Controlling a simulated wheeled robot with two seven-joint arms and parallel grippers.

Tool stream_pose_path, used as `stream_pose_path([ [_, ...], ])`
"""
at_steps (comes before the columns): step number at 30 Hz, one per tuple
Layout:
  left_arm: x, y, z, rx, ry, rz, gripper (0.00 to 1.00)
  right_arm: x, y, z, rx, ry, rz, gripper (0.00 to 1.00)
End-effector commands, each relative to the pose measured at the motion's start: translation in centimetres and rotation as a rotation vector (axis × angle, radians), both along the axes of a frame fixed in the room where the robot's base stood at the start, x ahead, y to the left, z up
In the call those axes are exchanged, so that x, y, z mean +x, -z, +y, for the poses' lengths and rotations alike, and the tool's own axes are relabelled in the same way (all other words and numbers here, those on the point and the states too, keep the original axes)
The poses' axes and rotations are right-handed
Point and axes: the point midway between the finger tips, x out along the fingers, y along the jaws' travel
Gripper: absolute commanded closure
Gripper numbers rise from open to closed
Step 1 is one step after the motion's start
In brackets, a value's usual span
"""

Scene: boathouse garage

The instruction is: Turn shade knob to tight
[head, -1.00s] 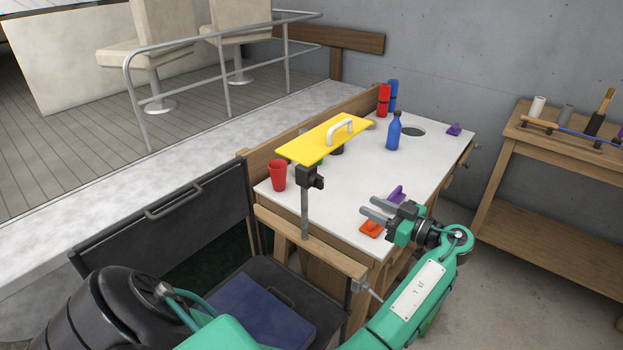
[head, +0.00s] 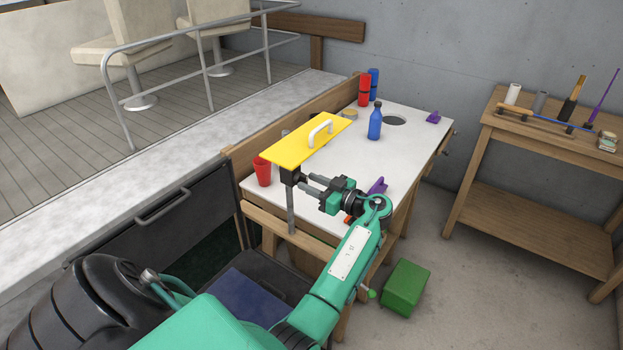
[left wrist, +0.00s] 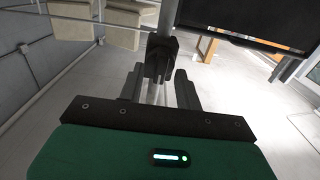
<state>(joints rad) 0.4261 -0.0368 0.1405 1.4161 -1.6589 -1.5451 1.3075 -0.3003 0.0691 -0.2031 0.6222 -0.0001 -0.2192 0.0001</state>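The yellow shade board (head: 308,143) with a white handle sits on top of a grey post (head: 291,208) at the near-left part of the white workbench. A black clamp with a knob (head: 290,175) is on the post just under the board. My left gripper (head: 304,185) is right beside the clamp, level with it. In the left wrist view the two dark fingers (left wrist: 160,92) are apart, with the black knob and clamp (left wrist: 158,58) ahead between them. I cannot tell whether they touch it. My right gripper is in neither view.
The white benchtop (head: 340,165) holds a red cup (head: 262,171), a blue bottle (head: 375,122), red and blue cylinders at the back and purple pieces. A green box (head: 405,288) stands on the floor. A wooden side table (head: 540,140) is at right, a metal railing (head: 200,50) at left.

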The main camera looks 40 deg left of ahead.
Motion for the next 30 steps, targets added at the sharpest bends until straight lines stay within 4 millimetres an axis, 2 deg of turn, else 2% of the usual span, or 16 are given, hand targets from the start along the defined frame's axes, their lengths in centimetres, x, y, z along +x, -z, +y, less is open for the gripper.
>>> stream_pose_path([
  [10, -0.1, 0.1, 0.4, -0.001, 0.0, 0.0, 0.65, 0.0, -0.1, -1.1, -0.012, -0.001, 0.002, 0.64],
  [15, 0.0, 0.0, 0.4, -0.001, 0.0, 0.0, 0.99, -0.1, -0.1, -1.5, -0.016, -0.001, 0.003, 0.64],
  [23, 0.0, 0.1, 0.4, -0.002, 0.0, 0.007, 1.0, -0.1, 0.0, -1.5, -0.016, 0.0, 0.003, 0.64],
  [30, 0.0, 0.2, 0.4, -0.011, 0.0, 0.086, 1.0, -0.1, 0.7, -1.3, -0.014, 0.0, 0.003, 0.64],
])
